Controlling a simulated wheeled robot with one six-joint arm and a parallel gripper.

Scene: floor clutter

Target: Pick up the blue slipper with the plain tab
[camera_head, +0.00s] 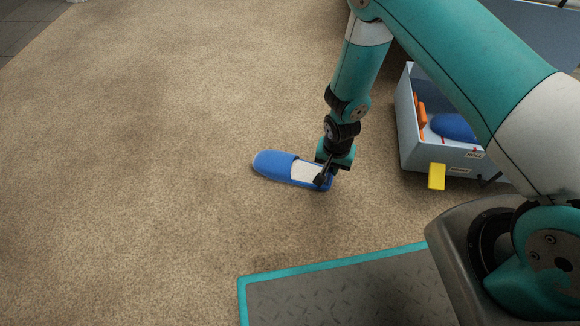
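A blue slipper (273,162) with a pale insole lies on the carpet near the middle of the picture, toe to the left. My gripper (324,178) points down at its right, heel end, with a dark finger in front of the heel edge. The gripper hides part of the heel, so I see no tab. I cannot tell whether the fingers are apart or closed on the slipper. The slipper appears to rest on the floor.
A pale blue-grey box (409,139) stands right of the gripper, holding orange items (421,113) and a rounded blue thing (453,126). A yellow piece (437,177) is at its front. My arm crosses above the box. The carpet left of the slipper is clear.

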